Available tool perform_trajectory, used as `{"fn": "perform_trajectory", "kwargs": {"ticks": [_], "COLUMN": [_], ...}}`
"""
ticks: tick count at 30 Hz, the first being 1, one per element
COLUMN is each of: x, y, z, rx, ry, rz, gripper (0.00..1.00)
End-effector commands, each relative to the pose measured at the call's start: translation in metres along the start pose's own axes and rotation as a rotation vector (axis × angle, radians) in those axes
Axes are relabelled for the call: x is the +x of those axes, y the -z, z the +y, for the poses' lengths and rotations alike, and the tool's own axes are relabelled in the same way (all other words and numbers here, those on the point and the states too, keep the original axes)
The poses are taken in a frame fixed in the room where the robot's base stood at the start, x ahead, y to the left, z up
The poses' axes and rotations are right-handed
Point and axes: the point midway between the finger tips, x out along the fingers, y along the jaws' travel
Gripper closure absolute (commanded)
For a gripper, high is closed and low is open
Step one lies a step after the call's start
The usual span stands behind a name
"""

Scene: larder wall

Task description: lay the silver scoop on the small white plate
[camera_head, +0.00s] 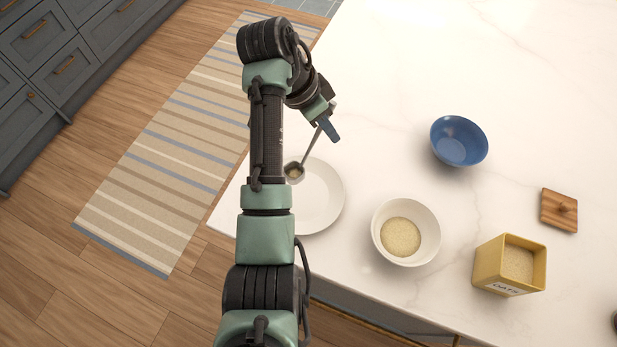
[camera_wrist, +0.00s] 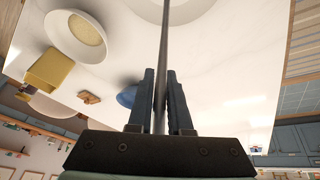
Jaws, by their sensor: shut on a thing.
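The silver scoop (camera_head: 307,155) is held by its handle in my gripper (camera_head: 328,126), with its bowl low and to the left. The handle (camera_wrist: 161,60) also shows between my two fingers in the wrist view, where my gripper (camera_wrist: 160,90) is shut on it. The small white plate (camera_head: 325,204) lies on the counter, partly hidden by my arm. The scoop's bowl (camera_head: 294,171) shows over the plate's upper left part, with something pale in it. I cannot tell whether it touches the plate.
A white bowl of oats (camera_head: 383,258) stands right of the plate. A yellow oats tin (camera_head: 488,263), its wooden lid (camera_head: 557,211) and a blue bowl (camera_head: 459,143) stand farther right. The marble counter (camera_head: 420,60) is clear at the back. Its left edge runs beside the plate.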

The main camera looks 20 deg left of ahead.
Motion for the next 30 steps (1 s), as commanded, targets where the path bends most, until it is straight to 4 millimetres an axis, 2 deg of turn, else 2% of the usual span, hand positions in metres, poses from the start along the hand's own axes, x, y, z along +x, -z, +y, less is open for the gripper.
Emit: {"fn": "perform_trajectory", "kwargs": {"ticks": [2, 9, 21, 30], "x": [0.002, 0.04, 0.084, 0.088], "y": [-0.001, -0.018, -0.035, -0.037], "z": [-0.002, -0.005, -0.011, -0.012], "rx": [0.009, 0.011, 0.011, 0.012], "ry": [-0.008, -0.009, -0.007, -0.004], "rz": [-0.003, -0.006, -0.005, -0.003], "gripper": [1.0, 1.0, 1.0, 1.0]}}
